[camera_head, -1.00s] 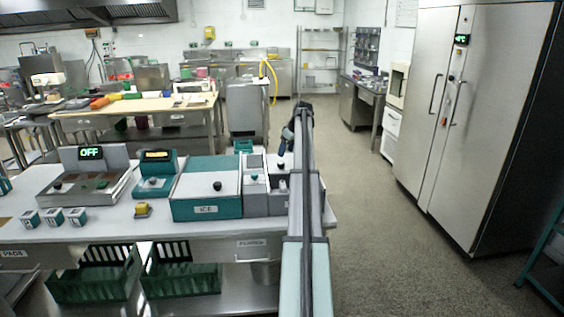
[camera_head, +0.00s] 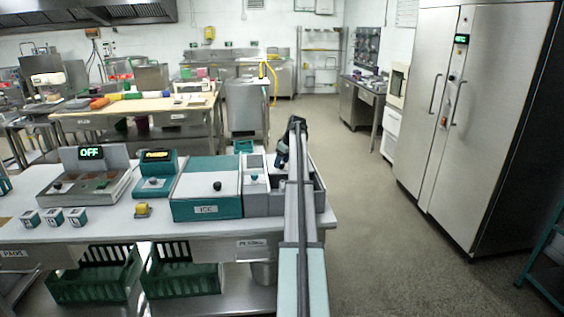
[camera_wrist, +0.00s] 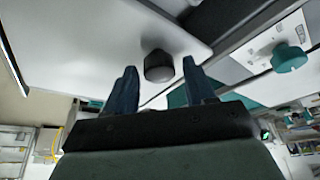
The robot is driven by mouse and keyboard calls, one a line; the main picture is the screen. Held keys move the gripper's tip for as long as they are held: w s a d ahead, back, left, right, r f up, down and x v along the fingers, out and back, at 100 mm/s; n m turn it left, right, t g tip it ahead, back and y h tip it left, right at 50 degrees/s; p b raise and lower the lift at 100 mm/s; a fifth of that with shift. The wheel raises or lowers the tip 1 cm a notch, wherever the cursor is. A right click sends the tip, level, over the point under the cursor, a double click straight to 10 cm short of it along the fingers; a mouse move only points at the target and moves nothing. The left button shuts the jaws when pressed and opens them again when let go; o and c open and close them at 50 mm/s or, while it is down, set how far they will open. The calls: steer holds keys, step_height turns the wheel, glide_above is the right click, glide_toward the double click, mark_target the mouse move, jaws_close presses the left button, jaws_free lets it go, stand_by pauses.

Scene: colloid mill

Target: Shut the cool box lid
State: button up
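The cool box, a teal box labelled ICE (camera_head: 206,209), stands on the counter. Its pale lid (camera_head: 196,184) with a black knob (camera_head: 217,186) lies across its top; I cannot tell whether it is fully shut. My gripper (camera_head: 281,163) is up and to the right of the box in the head view, partly hidden by my arm. In the wrist view my gripper (camera_wrist: 160,70) has its two dark blue fingers apart. A black knob (camera_wrist: 158,66) on a pale panel (camera_wrist: 85,45) shows between them; contact is not clear.
A grey unit with a teal knob (camera_head: 254,177) stands right of the box, and an open grey bin (camera_head: 313,186) beside it. Green crates (camera_head: 180,278) sit below.

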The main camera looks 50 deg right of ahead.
jaws_close()
stand_by(0.4)
steer(key=s+a, duration=1.1)
steer(key=shift+s+a, duration=0.15)
steer(key=shift+c, duration=0.5)
jaws_free()
steer(key=shift+s+a, duration=0.1)
steer(key=o, duration=0.3)
